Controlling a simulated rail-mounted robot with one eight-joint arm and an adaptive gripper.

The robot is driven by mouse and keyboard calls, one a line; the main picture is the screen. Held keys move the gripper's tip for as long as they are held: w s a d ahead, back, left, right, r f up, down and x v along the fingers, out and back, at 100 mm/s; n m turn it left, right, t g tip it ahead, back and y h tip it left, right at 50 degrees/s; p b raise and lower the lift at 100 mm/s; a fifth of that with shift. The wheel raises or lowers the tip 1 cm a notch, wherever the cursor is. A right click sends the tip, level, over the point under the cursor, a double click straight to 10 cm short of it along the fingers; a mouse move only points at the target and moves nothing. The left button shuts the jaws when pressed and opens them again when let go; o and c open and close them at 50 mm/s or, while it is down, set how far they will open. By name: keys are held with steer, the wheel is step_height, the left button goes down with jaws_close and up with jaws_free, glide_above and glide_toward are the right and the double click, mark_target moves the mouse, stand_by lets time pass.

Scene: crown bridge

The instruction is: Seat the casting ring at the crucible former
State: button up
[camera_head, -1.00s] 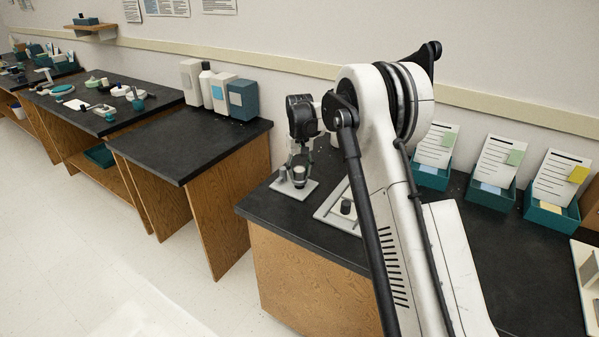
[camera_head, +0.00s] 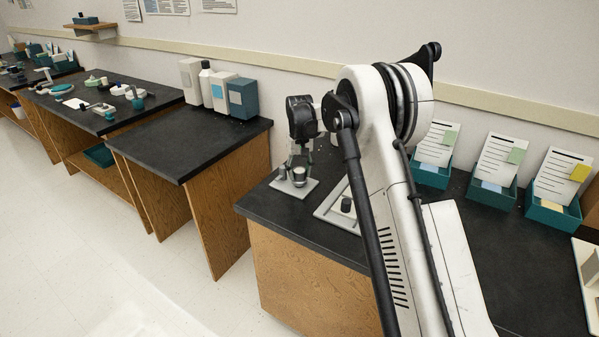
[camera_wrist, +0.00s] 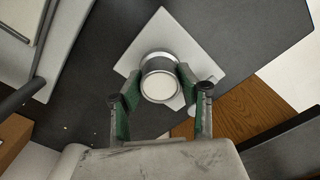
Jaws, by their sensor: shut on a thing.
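The casting ring (camera_wrist: 158,84) is a metal cylinder with a pale top face. It stands between the green pads of my gripper (camera_wrist: 157,92) in the wrist view, and the gripper is shut on it. Both are over a light square plate (camera_wrist: 205,66), and the ring hides whatever is directly under it, so I cannot see whether it touches the crucible former. In the head view my gripper (camera_head: 292,172) points down at the ring (camera_head: 299,174), over the plate (camera_head: 294,189) near the bench's left end.
Teal boxes with cards (camera_head: 493,191) stand along the wall. The bench edge (camera_head: 300,237) is close in front. Bottles and boxes (camera_head: 219,87) stand on the bench to the left.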

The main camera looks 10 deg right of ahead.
mark_target(300, 170)
steer(key=shift+f+b, duration=0.35)
steer(key=shift+f, duration=0.25)
steer(key=o, duration=1.3)
steer(key=shift+o, duration=0.2)
step_height(300, 170, up, 12)
